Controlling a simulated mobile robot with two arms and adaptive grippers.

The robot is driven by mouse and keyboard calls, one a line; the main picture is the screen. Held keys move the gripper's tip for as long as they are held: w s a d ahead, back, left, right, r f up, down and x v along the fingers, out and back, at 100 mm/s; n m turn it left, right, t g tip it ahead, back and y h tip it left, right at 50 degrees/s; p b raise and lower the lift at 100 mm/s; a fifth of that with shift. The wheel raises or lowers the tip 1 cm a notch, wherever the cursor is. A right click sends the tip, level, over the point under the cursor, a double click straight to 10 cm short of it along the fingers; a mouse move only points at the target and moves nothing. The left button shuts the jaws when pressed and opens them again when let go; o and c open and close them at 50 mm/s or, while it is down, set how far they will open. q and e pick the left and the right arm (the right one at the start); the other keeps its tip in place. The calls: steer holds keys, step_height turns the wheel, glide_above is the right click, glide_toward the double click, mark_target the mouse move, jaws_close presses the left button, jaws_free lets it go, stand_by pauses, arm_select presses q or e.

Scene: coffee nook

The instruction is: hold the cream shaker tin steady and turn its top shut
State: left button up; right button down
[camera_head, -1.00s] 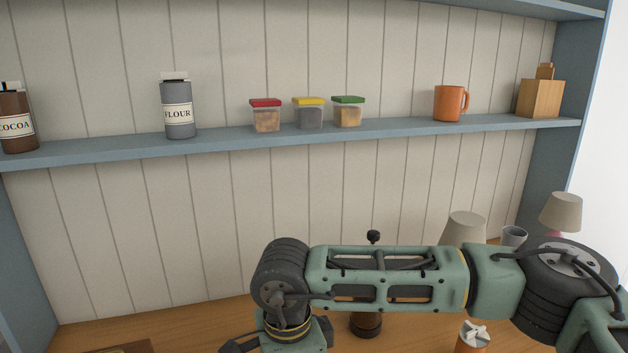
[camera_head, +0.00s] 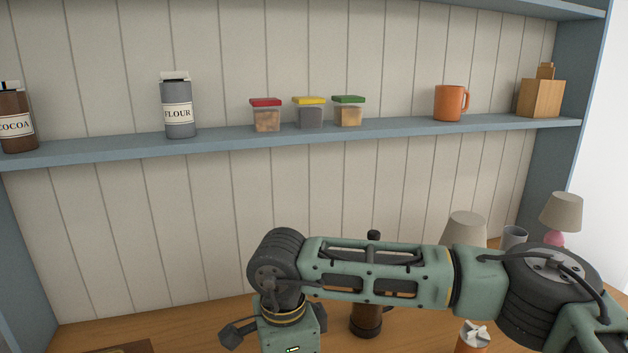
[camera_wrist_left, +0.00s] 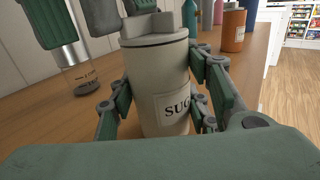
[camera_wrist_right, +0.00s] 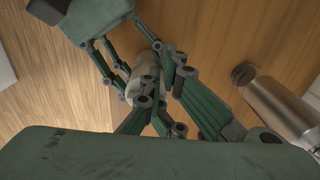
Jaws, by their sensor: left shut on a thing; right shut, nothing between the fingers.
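The cream shaker tin (camera_wrist_left: 168,100), its label reading "SUG…", stands upright in the left wrist view. My left gripper (camera_wrist_left: 168,105) is shut around its body, a finger on each side. The tin's grey top (camera_wrist_left: 152,40) has a raised block on it; I cannot tell how far it is turned. In the right wrist view part of the tin (camera_wrist_right: 145,70) shows beyond my right gripper (camera_wrist_right: 163,100), which is shut with nothing in it, close by the tin's top. The tin and both sets of fingers are hidden or out of frame in the head view.
A glass jar with a metal top (camera_wrist_left: 78,70) and an orange container (camera_wrist_left: 233,30) stand nearby on the counter. A dark wooden mill (camera_head: 366,318) stands behind my right arm. The shelf (camera_head: 300,137) holds jars, boxes and a mug (camera_head: 451,103).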

steer(key=shift+w+d, duration=0.15)
steer(key=shift+w, duration=0.1)
stand_by(0.4)
step_height(320, 180, up, 6)
steer(key=a, duration=0.1)
steer(key=shift+s, duration=0.15)
stand_by(0.6)
steer(key=shift+a+r, duration=0.1)
steer(key=s+d+f, duration=0.1)
steer(key=s+f, duration=0.2)
steer(key=f, duration=0.3)
steer(key=shift+s+d+g, duration=0.2)
steer(key=shift+d+g, duration=0.1)
steer(key=shift+d, duration=0.05)
